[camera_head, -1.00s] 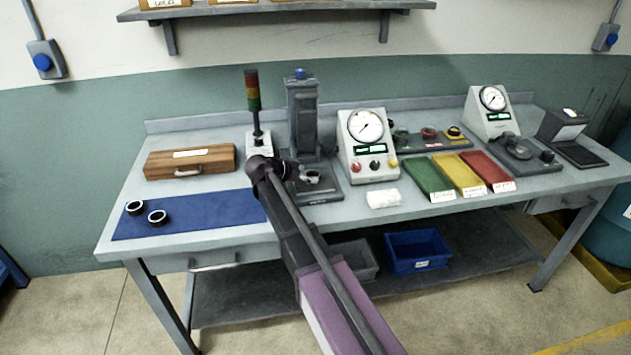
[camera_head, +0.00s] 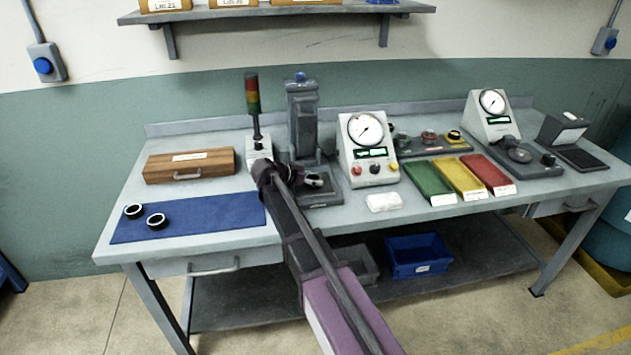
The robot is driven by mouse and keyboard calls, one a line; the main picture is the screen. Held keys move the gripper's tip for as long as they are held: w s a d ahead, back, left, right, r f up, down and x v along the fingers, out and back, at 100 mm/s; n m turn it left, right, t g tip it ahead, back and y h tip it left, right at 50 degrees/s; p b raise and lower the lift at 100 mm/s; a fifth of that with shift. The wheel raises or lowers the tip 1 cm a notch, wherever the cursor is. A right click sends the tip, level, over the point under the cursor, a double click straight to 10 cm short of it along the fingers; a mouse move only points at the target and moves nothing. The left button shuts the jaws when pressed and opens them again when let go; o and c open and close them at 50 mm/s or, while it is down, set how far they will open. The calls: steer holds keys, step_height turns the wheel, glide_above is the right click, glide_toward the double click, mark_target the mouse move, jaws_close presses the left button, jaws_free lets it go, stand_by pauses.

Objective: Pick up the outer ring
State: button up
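Two dark rings with pale inner edges lie on the blue mat (camera_head: 200,220) at the left of the bench: one ring (camera_head: 133,211) farther left, the other ring (camera_head: 156,221) just right of and nearer than it. I cannot tell which is the outer ring. My arm reaches up from the bottom of the picture to the right edge of the mat. My gripper (camera_head: 315,181) appears to be at the arm's far end, by the foot of the grey press-like stand, well right of the rings. Its fingers are too small and dark to tell open from shut.
A wooden case (camera_head: 190,165) lies behind the mat. A signal tower (camera_head: 255,110) and a grey stand (camera_head: 303,115) rise behind my arm. A dial gauge (camera_head: 367,148), a white block (camera_head: 384,202) and green, yellow and red trays (camera_head: 430,178) stand to the right.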

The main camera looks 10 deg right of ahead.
steer(key=c, duration=0.3)
steer(key=shift+r, duration=0.2)
steer(key=shift+c, duration=0.2)
step_height(320, 180, up, 3)
steer(key=p, duration=0.3)
steer(key=shift+p, duration=0.3)
steer(key=shift+s+d+r, duration=0.1)
steer(key=shift+s+r, duration=0.1)
steer(key=shift+r, duration=0.05)
steer(key=s+d, duration=0.1)
steer(key=s, duration=0.6)
steer(key=s+d+r+p, duration=0.1)
steer(key=s+d, duration=0.1)
steer(key=s, duration=0.6)
steer(key=shift+d, duration=0.3)
steer(key=shift+s, duration=0.1)
steer(key=shift+r+p, duration=0.1)
steer(key=shift+p, duration=0.2)
steer(key=shift+r+p, duration=1.2)
